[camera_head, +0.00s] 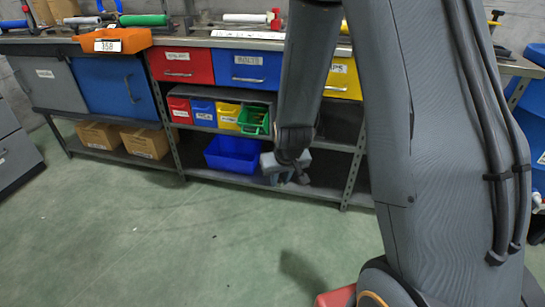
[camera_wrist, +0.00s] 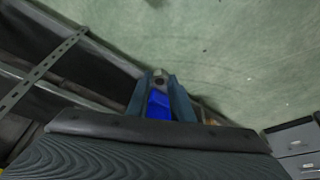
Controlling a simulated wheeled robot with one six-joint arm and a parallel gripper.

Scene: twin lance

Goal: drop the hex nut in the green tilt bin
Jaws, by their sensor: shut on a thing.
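The hex nut (camera_wrist: 159,78) is a small grey piece with a dark hole, held between the fingertips of my gripper (camera_wrist: 160,88) in the wrist view. In the head view my gripper (camera_head: 285,172) hangs in front of the shelf unit, to the right of and lower than the green tilt bin (camera_head: 253,121). The nut cannot be made out there. The green bin is at the right end of a row of small bins on the upper shelf. I cannot make out the green bin in the wrist view.
Red (camera_head: 180,110), blue (camera_head: 203,112) and yellow (camera_head: 228,115) bins stand left of the green one. A larger blue bin (camera_head: 233,155) sits on the lower shelf, close to my gripper. A metal shelf post (camera_head: 355,165) stands to the right. The green floor in front is clear.

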